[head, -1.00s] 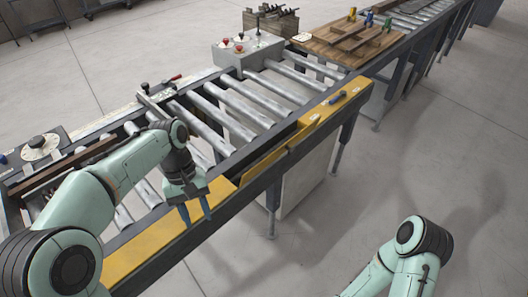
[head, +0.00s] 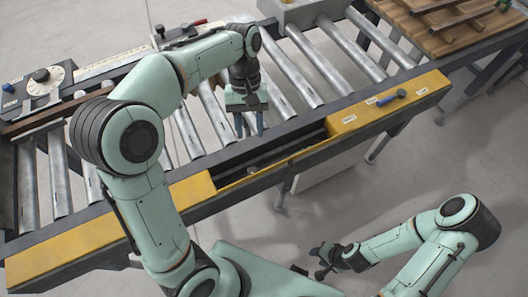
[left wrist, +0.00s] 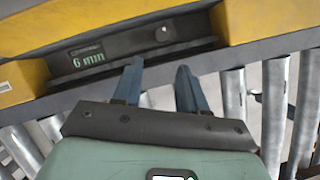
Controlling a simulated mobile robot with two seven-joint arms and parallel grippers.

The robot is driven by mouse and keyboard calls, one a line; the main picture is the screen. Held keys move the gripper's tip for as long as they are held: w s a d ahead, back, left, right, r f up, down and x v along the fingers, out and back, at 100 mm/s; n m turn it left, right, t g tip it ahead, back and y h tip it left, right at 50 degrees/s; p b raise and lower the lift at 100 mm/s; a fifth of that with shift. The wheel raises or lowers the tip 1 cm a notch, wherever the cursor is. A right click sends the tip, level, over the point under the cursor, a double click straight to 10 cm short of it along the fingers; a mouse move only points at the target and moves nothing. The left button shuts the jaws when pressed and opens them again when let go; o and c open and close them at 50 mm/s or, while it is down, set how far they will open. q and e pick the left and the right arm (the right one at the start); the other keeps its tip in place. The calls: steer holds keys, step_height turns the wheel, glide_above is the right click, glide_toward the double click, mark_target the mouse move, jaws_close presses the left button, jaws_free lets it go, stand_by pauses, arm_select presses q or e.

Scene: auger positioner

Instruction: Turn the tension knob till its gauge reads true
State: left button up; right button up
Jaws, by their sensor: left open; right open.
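A white round dial plate with a black knob (head: 40,76) stands at the far left of the conveyor in the head view. I cannot read its marks or tell if it is the tension knob. In the left wrist view a dark recess between yellow covers holds a panel marked "6 mm" (left wrist: 88,60) and a small pale round part (left wrist: 163,34). My left gripper (head: 249,124) is open and empty over the rollers, beside the recess; its fingers (left wrist: 159,72) point toward the recess in the wrist view. My right gripper (head: 323,264) is open, low at the front, away from the conveyor.
Metal rollers (head: 288,77) fill the conveyor bed. A yellow cover (head: 80,240) runs along the front rail, with a blue-handled tool (head: 391,98) on its right part. A wooden board (head: 430,35) with bars lies at the upper right. The floor in front is clear.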

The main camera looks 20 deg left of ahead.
arm_select(q)
steer(key=b, duration=0.1)
glide_above(252, 168)
steer(key=w+a, duration=0.2)
steer(key=f, duration=0.5)
steer(key=shift+d+f, duration=0.2)
steer(key=shift+d, duration=0.05)
steer(key=x, duration=0.3)
steer(key=b+x, duration=0.1)
steer(key=x, duration=0.3)
steer(key=shift+w+d+f, duration=0.15)
steer(key=shift+w, duration=0.05)
arm_select(e)
steer(key=s+f, duration=0.3)
steer(key=shift+s+a, duration=0.1)
steer(key=shift+s, duration=0.05)
arm_select(q)
steer(key=shift+c, duration=0.3)
steer(key=c, duration=0.7)
